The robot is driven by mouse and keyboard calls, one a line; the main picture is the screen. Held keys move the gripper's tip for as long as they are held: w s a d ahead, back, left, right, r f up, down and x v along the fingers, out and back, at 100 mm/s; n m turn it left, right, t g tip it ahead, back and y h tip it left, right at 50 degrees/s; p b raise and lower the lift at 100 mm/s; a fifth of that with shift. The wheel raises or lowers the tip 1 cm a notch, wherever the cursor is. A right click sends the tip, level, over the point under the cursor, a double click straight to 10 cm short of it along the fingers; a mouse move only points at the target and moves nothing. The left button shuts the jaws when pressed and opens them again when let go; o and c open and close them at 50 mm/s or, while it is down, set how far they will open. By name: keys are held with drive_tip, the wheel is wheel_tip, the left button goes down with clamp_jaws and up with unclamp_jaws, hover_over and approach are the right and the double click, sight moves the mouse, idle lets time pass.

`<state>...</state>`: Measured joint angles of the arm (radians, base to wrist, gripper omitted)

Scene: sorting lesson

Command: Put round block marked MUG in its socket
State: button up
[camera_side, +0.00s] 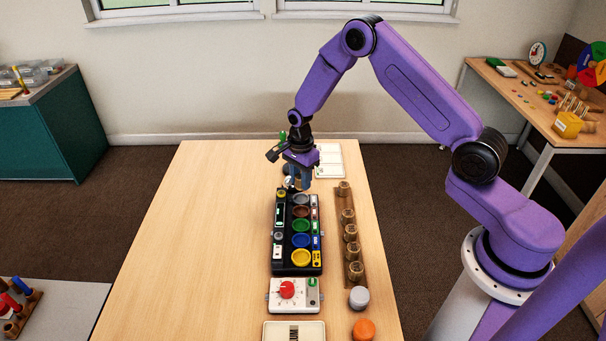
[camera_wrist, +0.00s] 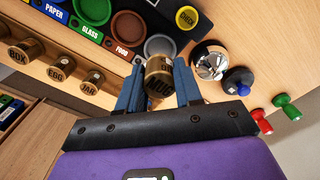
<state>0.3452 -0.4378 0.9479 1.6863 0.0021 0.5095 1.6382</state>
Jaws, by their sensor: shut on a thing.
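My gripper (camera_side: 297,187) is above the far end of the black tray in the side view. In the wrist view its blue fingers (camera_wrist: 158,92) are shut on the brass round block marked MUG (camera_wrist: 158,75), which sits tilted in the picture between them. The black tray (camera_side: 277,262) holds a column of round coloured wells, with a grey well (camera_wrist: 159,45) beside the held block. A wooden rack (camera_side: 346,203) along the tray's right side holds several brass blocks, among them BOX (camera_wrist: 26,50), EGG (camera_wrist: 61,68) and JAR (camera_wrist: 92,81). I cannot tell which socket is the MUG block's.
A metal cup (camera_wrist: 210,62), a blue knob (camera_wrist: 238,82) and red (camera_wrist: 262,122) and green (camera_wrist: 286,105) pegs stand close to my gripper. A white box with a red dial (camera_side: 287,289) is at the tray's near end. The table's left side is clear.

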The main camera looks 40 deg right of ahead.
drive_tip(key=shift+f, duration=1.95)
drive_tip(key=shift+f, duration=0.45)
drive_tip(key=o, duration=0.7)
drive_tip(key=shift+r, duration=5.45)
wheel_tip(320, 180, up, 6)
hover_over(300, 199)
drive_tip(key=shift+s, duration=0.15)
